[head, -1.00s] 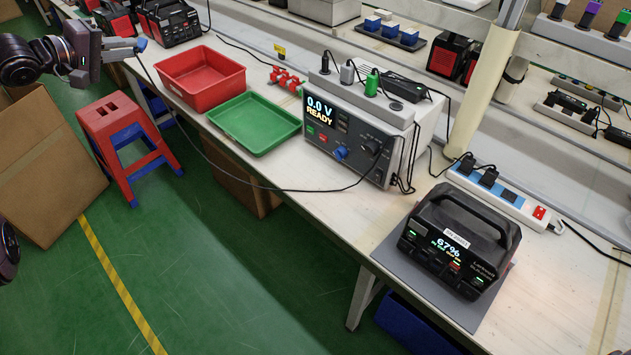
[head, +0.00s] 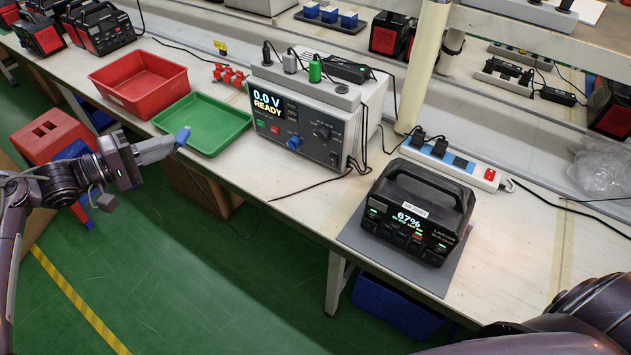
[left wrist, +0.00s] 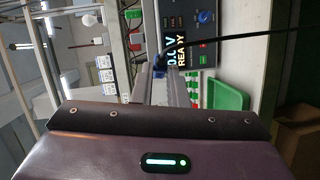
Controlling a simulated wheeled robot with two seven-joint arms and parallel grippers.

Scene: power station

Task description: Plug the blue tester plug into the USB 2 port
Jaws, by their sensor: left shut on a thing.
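My left gripper (head: 170,145) is shut on the blue tester plug (head: 183,136), held in the air in front of the table, left of the green tray. The plug also shows at the fingertips in the left wrist view (left wrist: 160,66), with its black cable running off to the right. The tester (head: 305,122) stands on the table, its display reading 0.0 V READY. The black power station (head: 415,212) shows 67% and sits well to the right of the plug. Its front has several small ports, but their labels are too small to read. My right gripper is out of view.
A grey mat (head: 362,245) lies under the power station. A red bin (head: 140,85) and a green tray (head: 202,122) stand left of the tester. A blue-white power strip (head: 440,160) lies behind the station.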

